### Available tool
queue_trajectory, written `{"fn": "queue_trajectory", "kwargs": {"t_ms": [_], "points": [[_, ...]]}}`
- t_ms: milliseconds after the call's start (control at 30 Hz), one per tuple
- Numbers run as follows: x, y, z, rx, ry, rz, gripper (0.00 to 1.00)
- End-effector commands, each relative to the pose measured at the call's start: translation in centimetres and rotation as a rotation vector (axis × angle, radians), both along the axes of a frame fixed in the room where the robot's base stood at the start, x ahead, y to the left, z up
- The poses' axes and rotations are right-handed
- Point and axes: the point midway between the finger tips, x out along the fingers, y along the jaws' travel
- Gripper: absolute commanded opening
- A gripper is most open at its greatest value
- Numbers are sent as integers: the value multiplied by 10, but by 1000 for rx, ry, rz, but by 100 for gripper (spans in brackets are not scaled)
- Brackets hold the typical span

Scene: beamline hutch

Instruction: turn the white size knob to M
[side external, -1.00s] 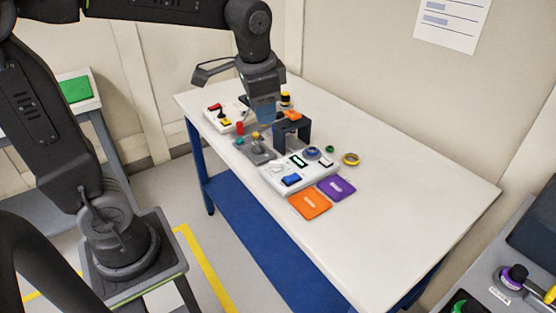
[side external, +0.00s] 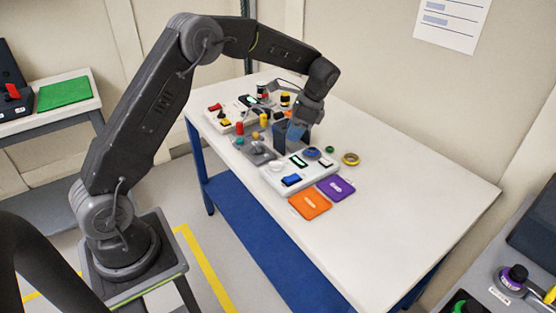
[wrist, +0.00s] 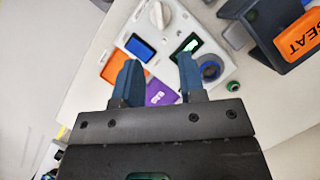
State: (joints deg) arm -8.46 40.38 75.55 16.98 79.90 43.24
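The white size knob (wrist: 160,15) sits on the white control panel (wrist: 178,40), near the top edge of the wrist view. In the side view the knob (side external: 276,168) is small on the panel's left part; its setting and the M mark cannot be read. My gripper (wrist: 158,62) is open and empty, its two blue fingers apart and pointing toward the panel. In the side view my gripper (side external: 295,136) is above the table behind the panel, apart from the knob. A blue button (wrist: 140,47) and a small display (wrist: 188,45) are near the knob.
A blue ring (wrist: 210,68) is on the panel. Orange (side external: 310,203) and purple (side external: 336,187) cards lie in front. A yellow ring (side external: 351,159) lies right. The table's right side is clear.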

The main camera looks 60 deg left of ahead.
Motion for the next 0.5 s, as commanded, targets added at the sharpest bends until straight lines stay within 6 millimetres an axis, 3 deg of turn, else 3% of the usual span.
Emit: {"fn": "queue_trajectory", "kwargs": {"t_ms": [300, 500], "points": [[-21, 16, -61, -2, 4, 3, 37], [-30, 24, -91, -1, 3, 3, 37]]}}
